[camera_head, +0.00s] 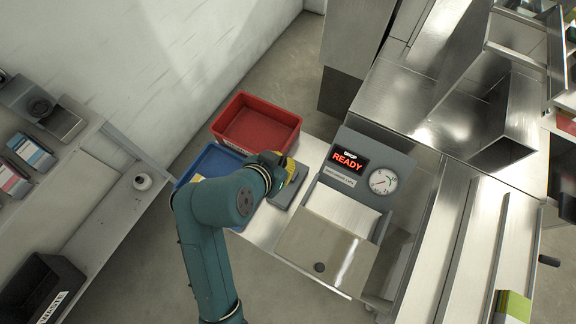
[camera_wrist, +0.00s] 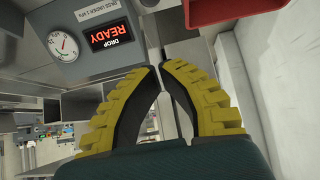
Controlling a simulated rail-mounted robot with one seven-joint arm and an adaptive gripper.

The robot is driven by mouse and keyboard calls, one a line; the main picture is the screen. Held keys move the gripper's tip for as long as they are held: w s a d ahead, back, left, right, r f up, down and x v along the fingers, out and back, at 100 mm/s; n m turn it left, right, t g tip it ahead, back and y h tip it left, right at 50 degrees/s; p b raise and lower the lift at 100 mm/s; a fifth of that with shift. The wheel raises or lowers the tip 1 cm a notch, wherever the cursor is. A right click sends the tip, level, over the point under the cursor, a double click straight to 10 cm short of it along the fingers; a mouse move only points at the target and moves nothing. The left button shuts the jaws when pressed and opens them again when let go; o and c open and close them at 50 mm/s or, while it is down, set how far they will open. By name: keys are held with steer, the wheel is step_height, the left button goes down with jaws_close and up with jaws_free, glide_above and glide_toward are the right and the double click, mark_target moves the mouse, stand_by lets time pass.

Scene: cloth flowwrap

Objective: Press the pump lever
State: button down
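The pump lever is hard to make out. A dark grey part (camera_head: 290,188) sits beside the machine's left side, partly hidden by my gripper, and I cannot tell if it is the lever. My gripper (camera_head: 289,170) is over the left edge of the steel bench, close above that part. In the wrist view, the yellow ribbed fingers of my gripper (camera_wrist: 159,67) have dark inner pads and their tips almost meet. Nothing shows held between them. The machine's grey panel (camera_head: 390,158) has a lit red READY display (camera_head: 348,161) and a round gauge (camera_head: 383,181).
A red bin (camera_head: 257,123) and a blue bin (camera_head: 205,165) stand to the left of the machine. A steel lid (camera_head: 325,250) lies in front of the panel. A side counter (camera_head: 110,205) is at the left, and steel benches (camera_head: 470,240) fill the right.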

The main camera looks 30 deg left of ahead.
steer(key=w+f+b, duration=0.1)
steer(key=w+f, duration=0.2)
steer(key=f, duration=0.5)
steer(key=shift+w+f, duration=0.15)
steer(key=shift+f, duration=0.25)
steer(key=shift+d, duration=0.1)
steer(key=shift+f, duration=0.15)
